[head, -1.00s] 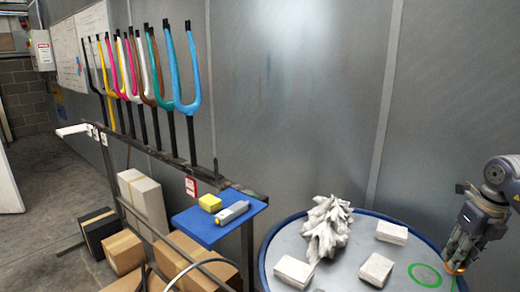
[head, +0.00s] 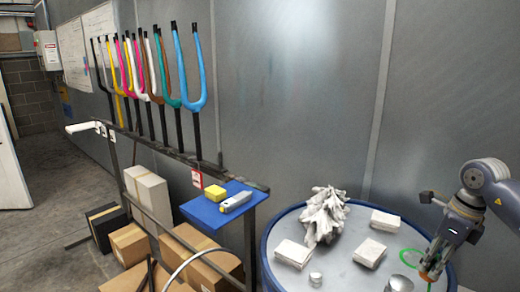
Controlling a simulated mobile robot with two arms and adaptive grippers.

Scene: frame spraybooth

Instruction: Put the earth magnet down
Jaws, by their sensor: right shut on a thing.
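My right gripper (head: 431,268) comes in from the right over the right side of the round table (head: 268,262). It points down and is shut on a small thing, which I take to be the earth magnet. Only an orange bit (head: 427,277) shows at the fingertips; the fingers hide the rest. A green ring (head: 403,250) lies on the tabletop just left of the gripper. I cannot tell whether the held thing touches the table. My left gripper is not in view.
On the round table are a grey-white spiky lump (head: 324,216), several pale blocks (head: 369,252) and two silvery round pieces, one small (head: 316,279) and one larger (head: 399,284). A blue shelf (head: 205,212) holds a yellow block (head: 215,194) and a grey tool (head: 236,202).

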